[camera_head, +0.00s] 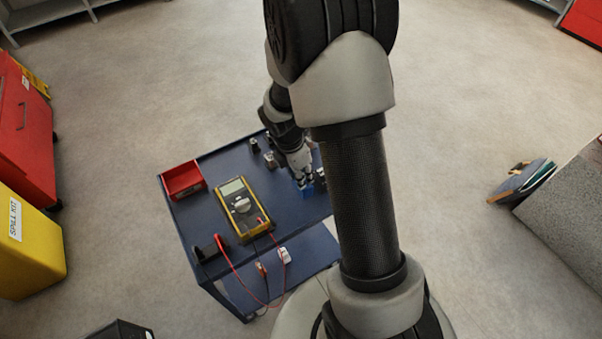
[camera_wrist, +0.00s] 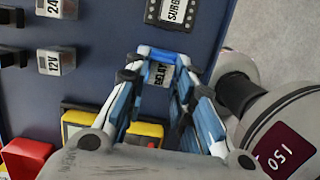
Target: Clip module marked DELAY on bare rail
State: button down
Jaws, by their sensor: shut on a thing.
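The module marked DELAY (camera_wrist: 160,73) is between the fingertips of my gripper (camera_wrist: 160,82) in the wrist view, its white label facing the camera. The gripper is shut on it. In the head view my gripper (camera_head: 303,180) is over the right part of the blue cart (camera_head: 208,233), with blue showing at its fingertips. I cannot tell whether the module touches the cart top. I cannot make out a bare rail in either view.
Modules marked SURGE (camera_wrist: 174,12), 24V (camera_wrist: 55,8) and 12V (camera_wrist: 55,62) stand nearby. A yellow multimeter (camera_head: 243,208) with red leads and a red bin (camera_head: 183,180) are on the cart. A yellow spill kit (camera_head: 28,240) stands left. Floor beyond the cart is clear.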

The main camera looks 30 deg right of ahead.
jog(key=shift+r+p, duration=2.75)
jog(key=shift+r, duration=0.1)
